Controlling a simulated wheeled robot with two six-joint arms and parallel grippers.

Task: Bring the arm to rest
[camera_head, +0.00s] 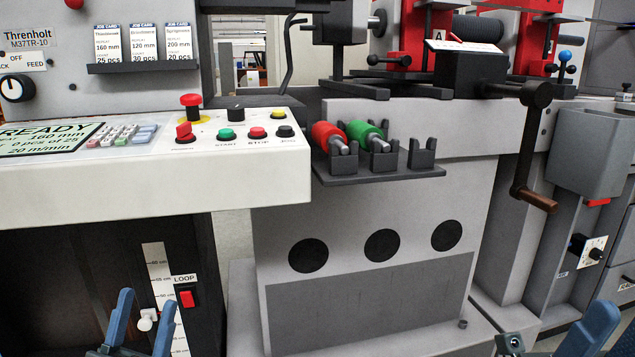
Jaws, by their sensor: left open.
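My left gripper (146,302) shows at the bottom left with two blue fingers spread apart. My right gripper (590,332) is partly in view at the bottom right corner. One blue finger shows there; the rest is cut off by the frame edge, so its opening cannot be judged. Neither gripper visibly touches the machine.
The white control panel (250,170) with its buttons juts out at the left. A dark rack (385,172) holds a red and a green roller, with one cradle empty. A crank (530,150) hangs at the right. A grey bin (592,150) stands beyond it.

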